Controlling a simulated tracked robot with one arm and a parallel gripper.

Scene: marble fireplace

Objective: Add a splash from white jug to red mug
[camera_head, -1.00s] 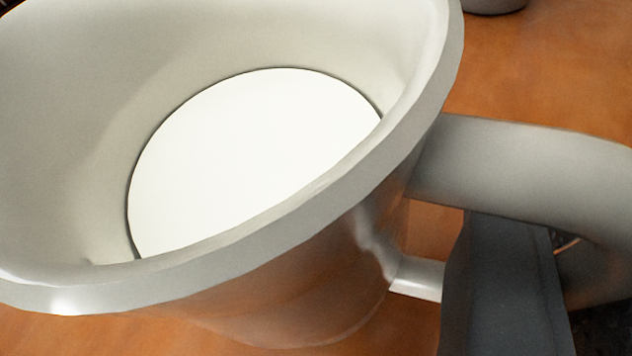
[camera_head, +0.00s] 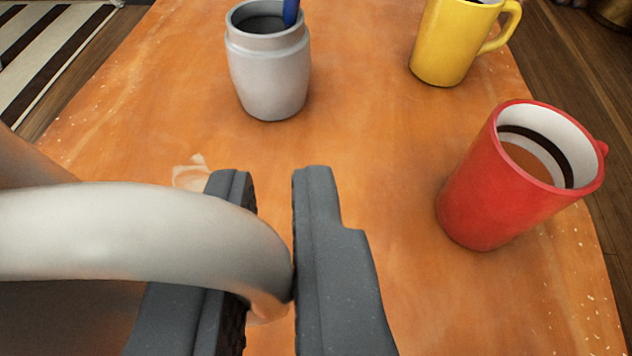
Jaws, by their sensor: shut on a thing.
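The white jug (camera_head: 140,230) shows only by its pale curved handle at the lower left. Most of its body is out of the picture, so its contents are hidden. My gripper (camera_head: 272,178) has its two dark fingers around the handle's outer bend and is shut on it. The red mug (camera_head: 480,195) stands on the table at the right, clear of my fingers. Its white inside holds a brown drink below a dark ring, and its handle is at the far right side.
A grey jar (camera_head: 268,75) with a blue item (camera_head: 291,12) in it stands beyond my fingers. A yellow mug (camera_head: 440,45) stands at the back right. The orange table (camera_head: 370,140) is bare between them. Its edges drop to a wooden floor on both sides.

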